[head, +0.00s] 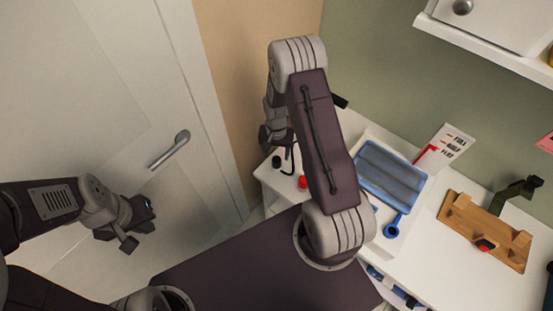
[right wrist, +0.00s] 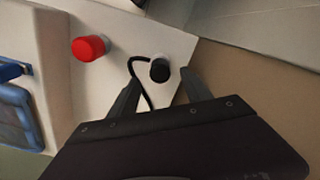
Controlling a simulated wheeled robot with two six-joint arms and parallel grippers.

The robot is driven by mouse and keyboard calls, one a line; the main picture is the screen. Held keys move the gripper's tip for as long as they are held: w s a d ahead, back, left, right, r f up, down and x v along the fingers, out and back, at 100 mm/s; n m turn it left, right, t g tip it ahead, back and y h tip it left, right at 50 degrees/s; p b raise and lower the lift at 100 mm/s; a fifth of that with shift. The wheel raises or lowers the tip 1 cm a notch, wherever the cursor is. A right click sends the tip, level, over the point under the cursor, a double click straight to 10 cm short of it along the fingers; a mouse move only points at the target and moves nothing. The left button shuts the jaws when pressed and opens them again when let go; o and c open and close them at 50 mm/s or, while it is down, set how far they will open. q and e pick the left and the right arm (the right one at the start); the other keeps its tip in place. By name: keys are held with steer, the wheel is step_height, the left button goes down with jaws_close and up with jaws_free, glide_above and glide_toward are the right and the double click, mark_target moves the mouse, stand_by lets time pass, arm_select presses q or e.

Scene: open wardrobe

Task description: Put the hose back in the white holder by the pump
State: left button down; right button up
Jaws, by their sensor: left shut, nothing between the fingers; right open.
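A thin black hose (right wrist: 133,66) curves on the white surface in the right wrist view, beside a short black cylinder (right wrist: 160,70) with a pale rim. The cylinder also shows in the head view (head: 276,162). My right gripper (right wrist: 159,78) is open, its fingers either side of the cylinder in the picture; contact cannot be told. In the head view the right gripper (head: 276,138) is over the counter's left end, partly hidden by its wrist. My left gripper (head: 136,222) is shut and empty in front of the door. I cannot clearly identify the white holder or the pump.
A red knob (head: 304,182) stands near the black cylinder. A blue ribbed tray (head: 390,174), a blue round-ended tool (head: 391,231) and a wooden rack (head: 484,232) are on the white counter (head: 450,275). A white shelf (head: 490,52) overhangs at upper right.

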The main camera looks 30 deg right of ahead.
mark_target(276, 159)
step_height(276, 159, up, 4)
steer(key=shift+f, duration=0.1)
stand_by(0.7)
steer(key=s+a+r+n+t, duration=0.1)
steer(key=a+r, duration=0.2)
steer(key=r, duration=0.3)
steer(key=a+r+n+t, duration=0.1)
steer(key=a+r+n, duration=0.15)
steer(key=r, duration=0.35)
steer(key=s+a+n, duration=0.2)
steer(key=s+n, duration=0.1)
steer(key=s, duration=0.8)
steer(key=shift+s+r+n+g, duration=0.25)
steer(key=shift+s+n+g, duration=0.1)
steer(key=shift+g, duration=0.05)
steer(key=shift+s, duration=0.1)
